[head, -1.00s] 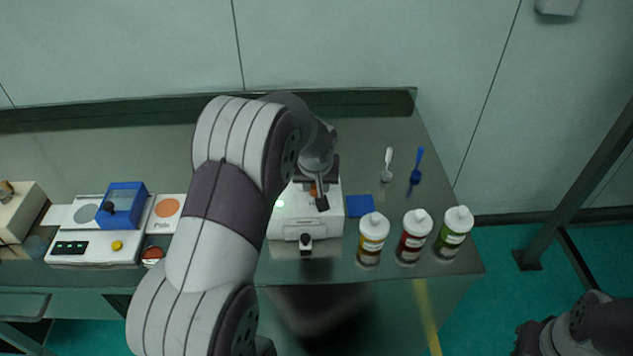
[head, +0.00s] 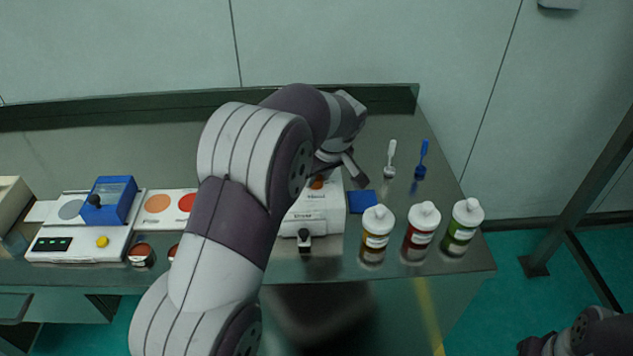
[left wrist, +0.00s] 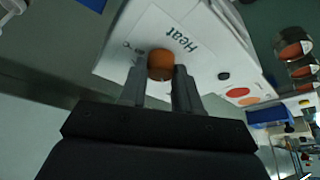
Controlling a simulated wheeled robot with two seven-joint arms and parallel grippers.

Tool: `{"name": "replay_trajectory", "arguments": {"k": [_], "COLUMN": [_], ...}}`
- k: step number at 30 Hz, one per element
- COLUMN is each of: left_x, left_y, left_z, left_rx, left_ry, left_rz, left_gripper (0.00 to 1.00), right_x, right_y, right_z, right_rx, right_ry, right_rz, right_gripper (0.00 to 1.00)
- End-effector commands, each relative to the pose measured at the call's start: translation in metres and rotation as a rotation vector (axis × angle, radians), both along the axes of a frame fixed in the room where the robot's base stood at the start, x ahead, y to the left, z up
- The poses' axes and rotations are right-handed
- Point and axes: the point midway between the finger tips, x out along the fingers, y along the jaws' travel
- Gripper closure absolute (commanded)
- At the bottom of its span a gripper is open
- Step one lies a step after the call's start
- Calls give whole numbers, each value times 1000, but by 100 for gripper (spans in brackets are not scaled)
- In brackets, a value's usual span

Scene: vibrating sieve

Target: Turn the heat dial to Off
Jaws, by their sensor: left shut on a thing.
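The heat dial is an orange knob (left wrist: 161,62) on a white panel marked "Heat" in the left wrist view. In the head view a small part of the orange knob (head: 317,183) shows beside my gripper. It sits on the white machine (head: 312,220) at the middle of the table. My left gripper (left wrist: 159,76) is shut on the dial, one finger on each side. In the head view my left arm covers part of the machine. My right gripper (head: 527,345) is partly in view at the lower right, away from the table; its fingers are unclear.
Yellow (head: 376,228), red (head: 421,226) and green (head: 463,220) bottles stand right of the machine. A white device with a blue box (head: 110,200) stands left.

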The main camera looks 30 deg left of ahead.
Motion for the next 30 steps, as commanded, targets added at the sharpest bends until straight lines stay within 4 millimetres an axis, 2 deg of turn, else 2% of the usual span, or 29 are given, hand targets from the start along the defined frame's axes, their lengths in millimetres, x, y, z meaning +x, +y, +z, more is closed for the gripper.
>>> {"name": "replay_trajectory", "arguments": {"k": [4, 15, 30], "left_x": [1, 2, 2], "left_y": [0, -1, -1], "left_z": [1, 3, 1], "left_rx": [1, 0, 0], "left_ry": [0, 0, -2], "left_rz": [106, 280, 317], "left_gripper": [98, 98, 98], "right_x": [0, 0, 0], "right_y": [0, 0, 0], "right_z": [-1, 14, 17], "right_rx": [0, 0, 0], "right_ry": [0, 0, 0], "right_rz": [0, 0, 0], "right_gripper": [100, 100, 100]}}
